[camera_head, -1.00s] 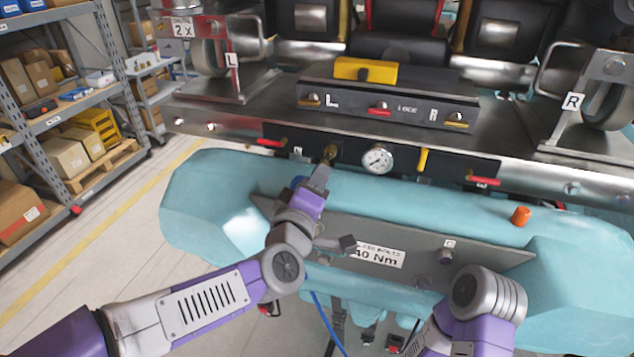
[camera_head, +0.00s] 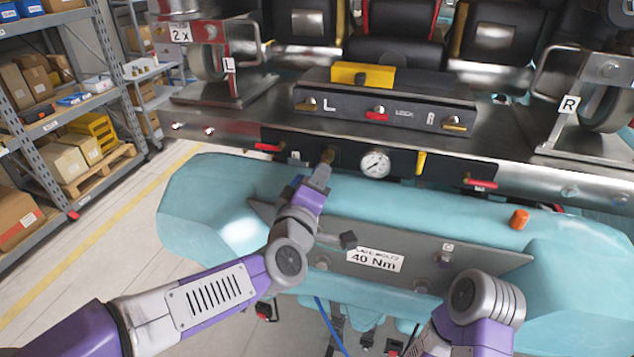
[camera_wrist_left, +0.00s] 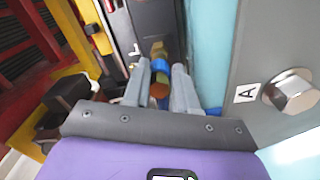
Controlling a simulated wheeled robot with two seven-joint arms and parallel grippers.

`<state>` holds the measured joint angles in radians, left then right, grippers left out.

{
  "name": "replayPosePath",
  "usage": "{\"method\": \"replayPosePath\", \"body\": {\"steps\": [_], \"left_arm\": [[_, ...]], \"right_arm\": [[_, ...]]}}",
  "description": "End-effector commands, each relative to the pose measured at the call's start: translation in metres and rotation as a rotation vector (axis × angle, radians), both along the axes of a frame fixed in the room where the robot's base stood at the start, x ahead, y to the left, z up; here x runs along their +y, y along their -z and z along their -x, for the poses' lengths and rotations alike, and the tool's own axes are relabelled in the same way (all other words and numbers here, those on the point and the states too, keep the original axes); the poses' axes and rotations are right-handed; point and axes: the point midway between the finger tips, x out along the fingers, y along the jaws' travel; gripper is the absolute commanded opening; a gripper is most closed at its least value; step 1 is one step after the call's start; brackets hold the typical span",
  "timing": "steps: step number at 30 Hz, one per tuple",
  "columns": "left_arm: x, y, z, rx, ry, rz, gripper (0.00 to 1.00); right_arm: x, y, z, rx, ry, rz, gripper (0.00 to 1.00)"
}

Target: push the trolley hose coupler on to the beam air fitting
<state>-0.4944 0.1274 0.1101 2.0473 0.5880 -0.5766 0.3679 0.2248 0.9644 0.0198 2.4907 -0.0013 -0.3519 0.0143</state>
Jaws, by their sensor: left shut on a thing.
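The brass beam air fitting (camera_head: 328,155) sits on the dark panel of the steel beam, left of the gauge. My left gripper (camera_head: 322,173) is directly below and in front of it. In the left wrist view, the gripper (camera_wrist_left: 160,84) is shut on the trolley hose coupler (camera_wrist_left: 160,66), whose blue collar shows between the fingers. The brass fitting (camera_wrist_left: 158,47) appears just beyond the collar, in line with it. I cannot tell whether the coupler is seated on it. In the head view the fingers mostly hide the coupler. My right gripper is out of view.
A pressure gauge (camera_head: 376,163), a yellow lever (camera_head: 421,162) and red levers are on the beam panel. A teal body with a bolted plate (camera_head: 480,252) lies below. A blue hose (camera_head: 328,325) hangs at the bottom. Shelves (camera_head: 60,120) stand left.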

Motion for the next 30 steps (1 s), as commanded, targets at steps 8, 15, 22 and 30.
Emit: {"method": "replayPosePath", "body": {"steps": [8, 15, 22, 30], "left_arm": [[-0.002, -0.001, -0.005, -0.001, -0.001, 0.0, 0.0], [-0.003, -0.001, -0.009, -0.002, 0.0, 0.001, 0.0], [-0.004, 0.0, -0.013, -0.001, 0.0, -0.001, 0.0], [-0.004, -0.001, -0.013, -0.002, -0.001, -0.001, 0.42]], "right_arm": [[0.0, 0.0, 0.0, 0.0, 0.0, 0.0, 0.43], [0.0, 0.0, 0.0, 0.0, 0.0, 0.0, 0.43], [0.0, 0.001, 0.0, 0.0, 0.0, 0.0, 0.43], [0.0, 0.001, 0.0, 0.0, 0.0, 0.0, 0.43]]}}
